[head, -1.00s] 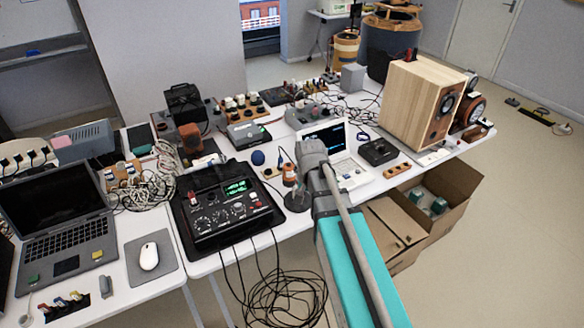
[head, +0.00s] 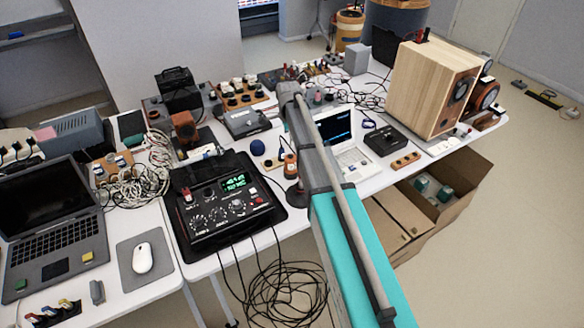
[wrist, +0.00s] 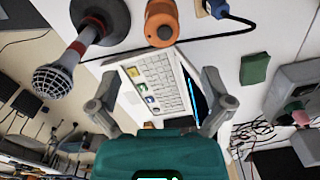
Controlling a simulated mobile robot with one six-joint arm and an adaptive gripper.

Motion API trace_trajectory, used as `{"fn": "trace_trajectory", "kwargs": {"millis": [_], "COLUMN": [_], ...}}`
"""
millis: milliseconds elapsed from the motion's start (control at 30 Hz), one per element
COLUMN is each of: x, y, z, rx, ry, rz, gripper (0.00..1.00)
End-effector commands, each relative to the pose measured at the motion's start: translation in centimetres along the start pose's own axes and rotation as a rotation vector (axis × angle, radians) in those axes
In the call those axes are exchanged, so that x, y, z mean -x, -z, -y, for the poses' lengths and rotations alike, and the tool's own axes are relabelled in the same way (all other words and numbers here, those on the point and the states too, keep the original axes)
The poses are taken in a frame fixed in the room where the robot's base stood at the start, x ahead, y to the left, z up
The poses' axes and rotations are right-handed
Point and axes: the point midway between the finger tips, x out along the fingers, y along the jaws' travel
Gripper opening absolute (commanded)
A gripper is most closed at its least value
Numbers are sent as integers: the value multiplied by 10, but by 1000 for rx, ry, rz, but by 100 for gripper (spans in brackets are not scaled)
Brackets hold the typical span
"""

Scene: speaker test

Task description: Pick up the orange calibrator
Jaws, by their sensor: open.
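The orange calibrator (wrist: 161,24) is a short cylinder with a dark hub, at the top middle of the wrist view. In the head view an orange cylinder (head: 290,164), which looks like the same thing, stands on the table just left of my arm, partly hidden. My gripper (wrist: 161,88) is open and empty, its two fingers spread below the calibrator in the wrist picture and apart from it. In the head view I cannot make out the fingers beyond my arm.
A microphone (wrist: 54,79) on a dark round base is close beside the calibrator. A small white laptop (wrist: 156,82) shows between the fingers. A black mixer (head: 228,203) lies left of my arm, a wooden speaker (head: 428,90) to the right. Cables hang off the front edge.

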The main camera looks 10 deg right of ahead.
Motion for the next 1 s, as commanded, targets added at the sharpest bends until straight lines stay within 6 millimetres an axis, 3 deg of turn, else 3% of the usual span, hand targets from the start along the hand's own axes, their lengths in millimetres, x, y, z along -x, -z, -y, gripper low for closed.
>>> {"fn": "trace_trajectory", "kwargs": {"millis": [367, 1000], "x": [-4, -51], "y": [13, 16], "z": [-1, -1], "rx": [-15, -17], "ry": [0, 0], "rz": [0, 0], "gripper": [100, 100]}}
